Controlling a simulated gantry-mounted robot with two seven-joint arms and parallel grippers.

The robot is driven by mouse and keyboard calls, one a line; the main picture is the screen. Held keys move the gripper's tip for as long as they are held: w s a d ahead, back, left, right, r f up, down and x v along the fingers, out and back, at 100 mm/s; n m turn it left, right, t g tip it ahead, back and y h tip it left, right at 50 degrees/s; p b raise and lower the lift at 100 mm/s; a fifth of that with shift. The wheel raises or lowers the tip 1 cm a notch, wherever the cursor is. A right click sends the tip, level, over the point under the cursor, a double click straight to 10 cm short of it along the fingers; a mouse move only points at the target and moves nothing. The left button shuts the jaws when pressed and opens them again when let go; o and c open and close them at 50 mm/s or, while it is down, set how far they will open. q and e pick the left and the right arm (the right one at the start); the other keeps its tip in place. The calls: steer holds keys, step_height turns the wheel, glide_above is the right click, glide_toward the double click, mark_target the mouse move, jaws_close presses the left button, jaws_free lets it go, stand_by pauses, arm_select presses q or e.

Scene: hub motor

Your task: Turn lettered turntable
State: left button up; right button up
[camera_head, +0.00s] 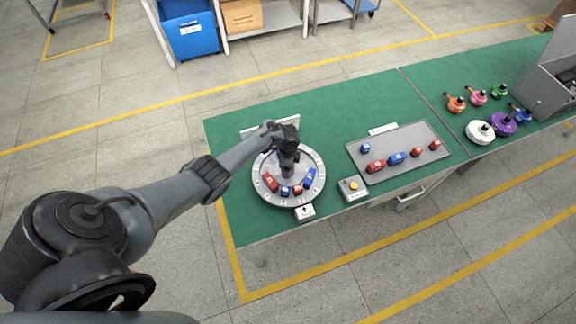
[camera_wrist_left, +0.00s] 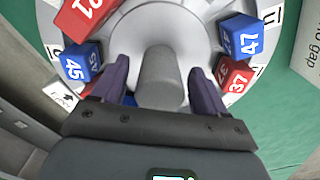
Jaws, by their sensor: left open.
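The grey turntable (camera_head: 312,160) sits on the green table near its left end. Red and blue numbered blocks stand on it, among them a red block (camera_head: 270,182) and a blue block (camera_head: 309,178). In the left wrist view, a blue block marked 45 (camera_wrist_left: 80,62), a blue 47 (camera_wrist_left: 240,38) and a red 37 (camera_wrist_left: 235,78) show near lettered rim labels. A grey central post (camera_wrist_left: 160,75) rises between the two purple fingers of my left gripper (camera_head: 287,172). The gripper is open, with a gap visible on each side of the post. My right gripper is out of view.
A grey tray (camera_head: 356,150) with several red and blue blocks lies right of the turntable. A button box (camera_head: 352,188) and an arrow sign (camera_head: 305,212) stand at the front. Colored parts (camera_head: 480,132) and a grey bin (camera_head: 556,75) are farther right.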

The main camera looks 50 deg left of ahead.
arm_select(q)
step_height(320, 180, up, 10)
steer(key=p, duration=0.3)
steer(key=shift+r+p, duration=0.25)
steer(key=shift+p, duration=0.1)
stand_by(0.6)
